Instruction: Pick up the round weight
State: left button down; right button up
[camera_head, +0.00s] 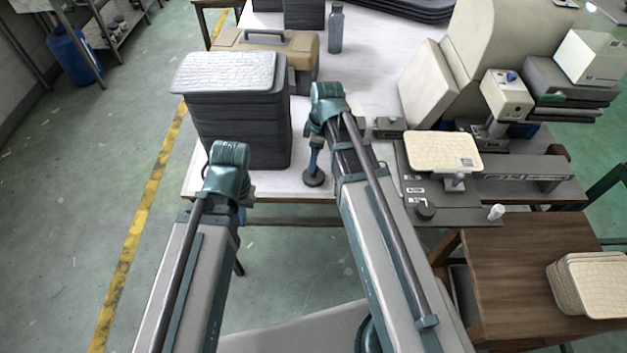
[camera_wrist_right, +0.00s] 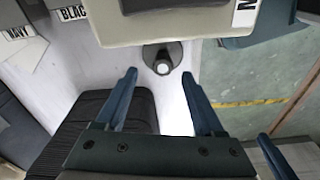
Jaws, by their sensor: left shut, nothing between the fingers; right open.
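The round weight (camera_head: 313,179) is a dark disc with an upright knob. It stands on the white table (camera_head: 365,60) near its front edge, right of the dark stack. In the right wrist view the weight (camera_wrist_right: 174,50) shows its pale knob top just beyond the fingertips, partly covered by a beige block. My right gripper (camera_wrist_right: 159,77) is open and empty, its two blue fingers spread either side of the line to the weight. In the head view my right gripper (camera_head: 315,155) is just above the weight. My left gripper (camera_head: 246,192) is shut and empty, mostly hidden by its wrist.
A tall dark stack (camera_head: 240,130) with a light quilted top stands close left of the weight. A tan case (camera_head: 270,45) and a grey bottle (camera_head: 336,28) are behind. A fixture with a beige panel (camera_head: 440,150) is to the right. A wooden table (camera_head: 520,260) is nearer.

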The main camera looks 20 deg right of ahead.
jog(key=f+b, duration=0.5)
jog(key=shift+a+f, duration=0.15)
jog(key=shift+a, duration=0.1)
jog(key=shift+s, duration=0.1)
grip_shut()
dwell(1.2)
